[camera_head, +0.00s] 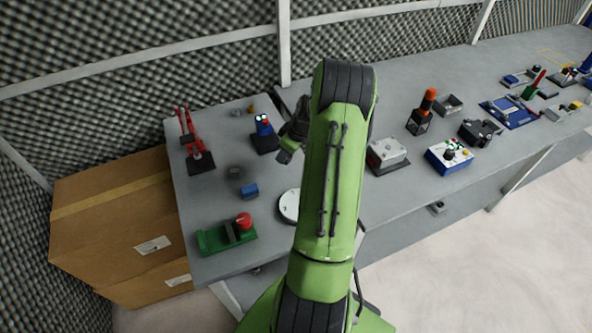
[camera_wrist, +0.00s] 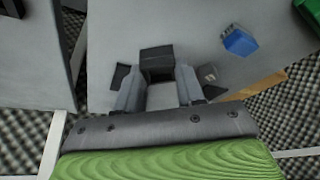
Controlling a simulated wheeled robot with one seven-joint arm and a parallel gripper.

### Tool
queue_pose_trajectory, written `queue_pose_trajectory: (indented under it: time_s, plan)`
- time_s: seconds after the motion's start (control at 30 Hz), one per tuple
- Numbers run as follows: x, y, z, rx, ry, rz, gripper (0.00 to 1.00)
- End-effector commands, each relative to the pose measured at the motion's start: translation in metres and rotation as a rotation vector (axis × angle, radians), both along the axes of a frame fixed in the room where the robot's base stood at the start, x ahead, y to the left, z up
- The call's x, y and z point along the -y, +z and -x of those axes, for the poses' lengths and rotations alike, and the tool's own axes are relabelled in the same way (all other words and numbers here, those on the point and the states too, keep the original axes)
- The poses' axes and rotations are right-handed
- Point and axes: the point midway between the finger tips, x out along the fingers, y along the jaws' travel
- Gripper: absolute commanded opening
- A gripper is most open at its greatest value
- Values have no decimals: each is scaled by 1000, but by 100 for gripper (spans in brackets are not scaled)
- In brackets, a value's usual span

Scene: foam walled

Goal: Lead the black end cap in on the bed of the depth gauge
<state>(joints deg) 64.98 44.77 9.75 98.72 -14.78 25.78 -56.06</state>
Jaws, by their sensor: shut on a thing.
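In the wrist view a dark block, which I take for the black end cap (camera_wrist: 157,60), sits between the fingertips of my gripper (camera_wrist: 158,80). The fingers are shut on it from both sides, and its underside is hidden. In the head view my wrist (camera_head: 291,138) is over the left table, and the cap cannot be made out there. No thing can be surely named as the depth gauge. Candidates on the left table are the blue device with two white dials (camera_head: 264,131), the red upright device on a black base (camera_head: 199,158) and the green-bedded device with a red knob (camera_head: 213,238).
A blue block (camera_head: 250,191) stands on the left table; it also shows in the wrist view (camera_wrist: 239,41). A white round disc (camera_head: 289,206) is partly behind my arm. Cardboard boxes (camera_head: 110,220) stand left; several devices fill the right table.

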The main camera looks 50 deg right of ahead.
Motion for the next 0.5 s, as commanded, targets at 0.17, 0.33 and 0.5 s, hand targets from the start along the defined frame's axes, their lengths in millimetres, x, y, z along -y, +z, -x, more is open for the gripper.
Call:
queue_pose_trajectory:
  time_s: [0.17, 0.33, 0.5]
  plan:
    - [17, -16, -45, 3, -329, 2, 8]
    - [27, -19, -71, 0, -556, 0, 8]
    - [31, -18, -78, 0, -630, -2, 8]
